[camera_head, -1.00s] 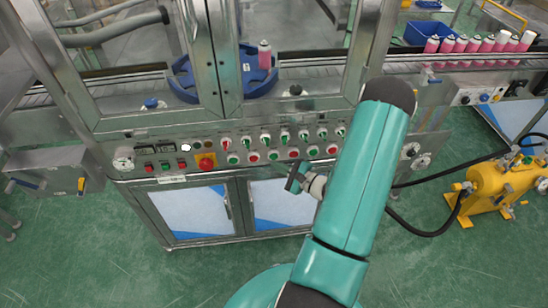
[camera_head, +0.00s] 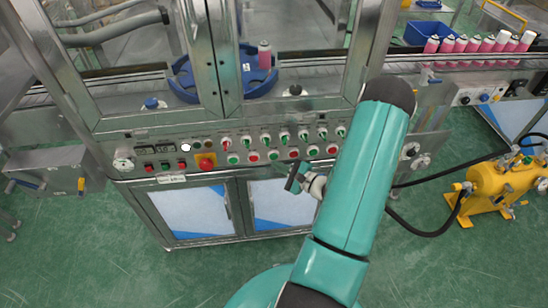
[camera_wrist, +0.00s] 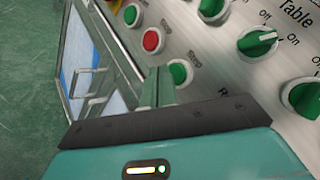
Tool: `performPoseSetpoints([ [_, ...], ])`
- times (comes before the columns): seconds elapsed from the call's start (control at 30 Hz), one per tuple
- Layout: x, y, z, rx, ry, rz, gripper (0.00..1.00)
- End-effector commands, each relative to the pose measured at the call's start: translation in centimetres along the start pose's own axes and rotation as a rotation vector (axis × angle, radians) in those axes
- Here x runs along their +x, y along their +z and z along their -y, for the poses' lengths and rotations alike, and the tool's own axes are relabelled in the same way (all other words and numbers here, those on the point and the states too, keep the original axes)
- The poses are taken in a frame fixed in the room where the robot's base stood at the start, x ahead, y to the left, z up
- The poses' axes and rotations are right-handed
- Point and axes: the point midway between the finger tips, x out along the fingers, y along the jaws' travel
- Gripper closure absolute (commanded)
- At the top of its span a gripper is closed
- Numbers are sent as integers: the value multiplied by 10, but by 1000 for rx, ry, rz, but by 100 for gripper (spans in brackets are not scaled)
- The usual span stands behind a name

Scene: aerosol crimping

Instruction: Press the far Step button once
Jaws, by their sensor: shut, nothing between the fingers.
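The control panel (camera_head: 215,145) on the machine front carries a lower row of green and red push buttons. In the wrist view a green button (camera_wrist: 178,73) is just beside my fingertips and partly hidden by them. The small label by it looks like "Step" or "Stop"; I cannot tell which. A red button (camera_wrist: 152,41) and another green button (camera_wrist: 132,14) lie farther up-left. My gripper (camera_wrist: 158,84) is shut and empty, in front of the panel; whether it touches the button is unclear. In the head view my gripper (camera_head: 293,178) is just below the button row.
Green selector switches, one (camera_wrist: 258,43) by the label "Table", sit above the buttons. A red emergency-type button (camera_head: 205,163) on yellow is at the panel's left. Cabinet doors (camera_head: 195,210) are below. A yellow tank (camera_head: 495,190) with a black hose stands right. Green floor is open in front.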

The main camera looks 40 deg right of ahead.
Motion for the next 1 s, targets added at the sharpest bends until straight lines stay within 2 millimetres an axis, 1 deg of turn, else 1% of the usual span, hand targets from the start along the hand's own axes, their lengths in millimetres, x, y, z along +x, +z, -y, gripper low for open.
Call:
performPoseSetpoints([
  [0.33,0,0,0,0,0,0,100],
  [0.6,6,-4,4,1,0,0,100],
  [1.0,6,-5,5,0,0,0,100],
])
